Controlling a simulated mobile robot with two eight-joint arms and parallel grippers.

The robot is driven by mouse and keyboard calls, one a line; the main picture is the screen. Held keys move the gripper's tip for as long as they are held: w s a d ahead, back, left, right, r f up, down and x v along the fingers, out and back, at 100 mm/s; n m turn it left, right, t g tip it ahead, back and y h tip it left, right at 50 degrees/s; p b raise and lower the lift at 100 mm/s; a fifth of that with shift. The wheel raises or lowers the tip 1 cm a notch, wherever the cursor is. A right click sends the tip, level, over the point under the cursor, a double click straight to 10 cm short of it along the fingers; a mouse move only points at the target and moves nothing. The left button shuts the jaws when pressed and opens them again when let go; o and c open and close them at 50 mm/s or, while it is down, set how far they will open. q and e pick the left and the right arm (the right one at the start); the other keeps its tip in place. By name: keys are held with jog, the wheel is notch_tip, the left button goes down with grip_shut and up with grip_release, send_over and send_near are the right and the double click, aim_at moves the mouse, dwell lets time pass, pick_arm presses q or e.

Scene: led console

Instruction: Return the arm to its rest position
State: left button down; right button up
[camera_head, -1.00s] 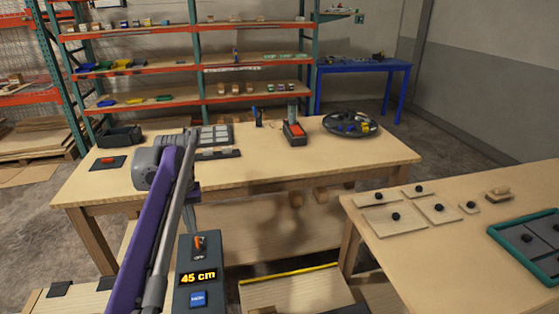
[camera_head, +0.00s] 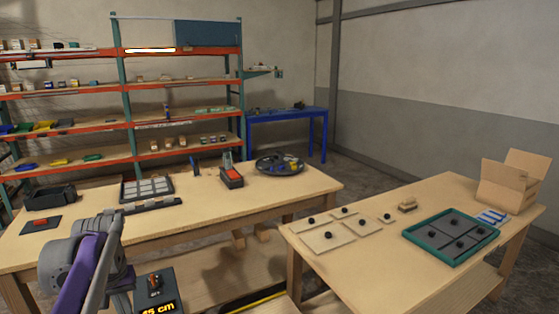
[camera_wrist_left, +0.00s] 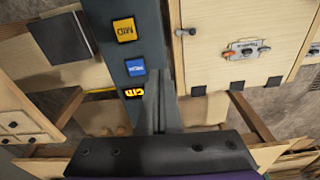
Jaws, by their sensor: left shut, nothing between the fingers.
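My left arm (camera_head: 82,262), purple and grey, rises at the lower left of the head view, bent at a large grey joint in front of the near edge of the long table. Its gripper cannot be made out there. In the left wrist view my left gripper (camera_wrist_left: 168,108) shows as a dark body across the bottom with narrow grey parts above it. It is shut and empty. Behind it is a dark control post (camera_wrist_left: 135,70) with a yellow MID button, a blue button and a lit display. In the head view that post (camera_head: 155,285) stands beside the arm. My right gripper is not in view.
The long wooden table (camera_head: 205,210) holds a black bin, a red-button box, a grey tray, a red device and a round tray. The right table (camera_head: 370,270) holds wooden plates, a teal-framed panel (camera_head: 455,237) and an open cardboard box (camera_head: 512,183). Shelves stand behind.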

pick_arm(q)
jog(key=s+d+f, duration=0.1)
jog(key=s+d, duration=0.1)
jog(key=d, duration=0.1)
jog(key=s+d+f+m+t, duration=0.1)
jog(key=s+d, duration=0.1)
jog(key=d, duration=0.1)
jog(key=s+d+f+m, duration=0.1)
jog(key=s+d, duration=0.1)
jog(key=d, duration=0.1)
jog(key=shift+s+d+f+t+p, duration=0.1)
jog(key=shift+d+f+t+p, duration=0.05)
jog(key=shift+t+p, duration=0.25)
jog(key=s+d+f+m+t, duration=0.2)
jog(key=s+d+f+m, duration=0.1)
jog(key=s+d+f, duration=0.5)
jog(key=s+f, duration=0.2)
jog(key=s, duration=0.2)
jog(key=shift+s+t+p, duration=0.35)
jog(key=shift+t+p, duration=0.05)
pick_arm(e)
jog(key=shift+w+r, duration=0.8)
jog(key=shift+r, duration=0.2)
